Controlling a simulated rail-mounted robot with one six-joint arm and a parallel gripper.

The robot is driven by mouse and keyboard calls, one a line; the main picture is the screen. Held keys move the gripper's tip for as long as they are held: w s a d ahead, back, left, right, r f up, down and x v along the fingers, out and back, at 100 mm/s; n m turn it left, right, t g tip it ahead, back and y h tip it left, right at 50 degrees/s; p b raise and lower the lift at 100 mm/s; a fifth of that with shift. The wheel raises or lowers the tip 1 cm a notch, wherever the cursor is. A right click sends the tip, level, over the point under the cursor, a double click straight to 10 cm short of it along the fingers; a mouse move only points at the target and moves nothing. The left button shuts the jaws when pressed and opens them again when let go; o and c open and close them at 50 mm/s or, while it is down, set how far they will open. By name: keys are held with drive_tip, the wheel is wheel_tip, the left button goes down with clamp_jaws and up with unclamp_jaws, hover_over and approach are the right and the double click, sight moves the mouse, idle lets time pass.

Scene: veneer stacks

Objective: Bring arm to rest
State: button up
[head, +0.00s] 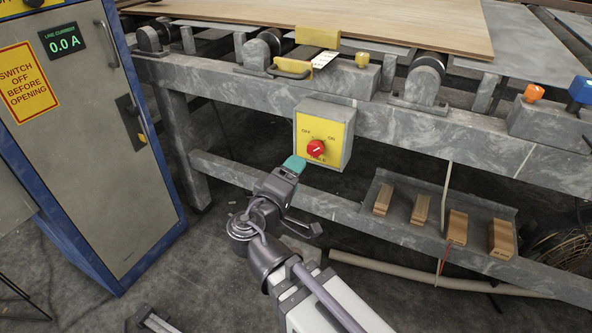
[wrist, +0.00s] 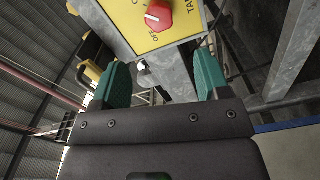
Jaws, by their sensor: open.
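My arm reaches up from the bottom of the head view. My gripper (head: 294,165) is just below and left of a yellow switch box (head: 338,130) with a red knob (head: 316,148). In the wrist view, my gripper (wrist: 162,84) shows two green fingers spread apart with nothing between them. The yellow switch panel (wrist: 172,40) and red knob (wrist: 158,15) lie beyond the fingertips there. The gripper appears clear of the knob.
A grey cabinet (head: 95,150) with a 0.0 A display stands at left. The grey conveyor frame (head: 400,125) carries a wooden sheet (head: 350,18). A shelf (head: 385,232) with several wooden blocks (head: 457,227) is at lower right. Open floor (head: 205,265) lies left of my arm.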

drive_tip(key=s+d+f+m+g+y+p, duration=0.25)
drive_tip(key=s+d+f+m+g, duration=0.2)
drive_tip(key=d+f+g, duration=0.6)
drive_tip(key=s+d+m+g+y+p, duration=0.1)
drive_tip(key=d+m+g+y+p, duration=0.45)
drive_tip(key=d, duration=0.65)
wheel_tip(320, 180, up, 38)
drive_tip(key=h+p, duration=0.1)
drive_tip(key=p, duration=3.5)
drive_tip(key=shift+a+f+m+g, duration=0.15)
drive_tip(key=shift+a+m+g, duration=0.15)
drive_tip(key=shift+a+m, duration=0.1)
